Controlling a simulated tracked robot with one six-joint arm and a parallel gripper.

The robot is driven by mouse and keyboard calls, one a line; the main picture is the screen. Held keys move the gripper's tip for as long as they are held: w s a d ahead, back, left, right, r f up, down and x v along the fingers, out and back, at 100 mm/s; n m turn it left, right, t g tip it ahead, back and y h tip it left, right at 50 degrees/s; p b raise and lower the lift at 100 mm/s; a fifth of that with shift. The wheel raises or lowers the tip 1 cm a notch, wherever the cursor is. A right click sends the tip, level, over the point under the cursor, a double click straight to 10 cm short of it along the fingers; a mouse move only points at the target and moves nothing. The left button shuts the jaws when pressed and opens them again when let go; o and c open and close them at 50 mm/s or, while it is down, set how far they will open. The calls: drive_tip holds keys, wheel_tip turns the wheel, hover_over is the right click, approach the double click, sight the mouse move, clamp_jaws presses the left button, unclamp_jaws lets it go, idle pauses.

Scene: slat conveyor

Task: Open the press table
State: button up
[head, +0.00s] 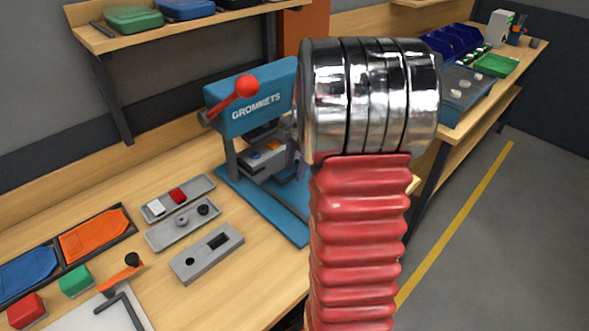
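A blue press (251,110) marked GROMMETS stands on the wooden bench, left of my arm. A lever with a red ball (246,86) sticks out at its upper left. Its grey press table (262,161) sits low under the head, with small orange and light-coloured parts on it. I cannot tell if the table is open or shut. My arm's chrome joint and red bellows cover the right part of the press. My gripper cannot be made out; it seems hidden behind my arm, so its distance from the press table is unclear.
On the bench left of the press lie grey blocks (206,254), a tray with orange and blue pieces (95,236), and red and green cubes (76,281). A shelf (100,38) with bins hangs above. Another bench with a slat conveyor (466,84) stands at right.

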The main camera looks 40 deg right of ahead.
drive_tip(key=shift+f, duration=0.25)
drive_tip(key=shift+c, duration=0.4)
clamp_jaws()
drive_tip(key=shift+a, duration=0.1)
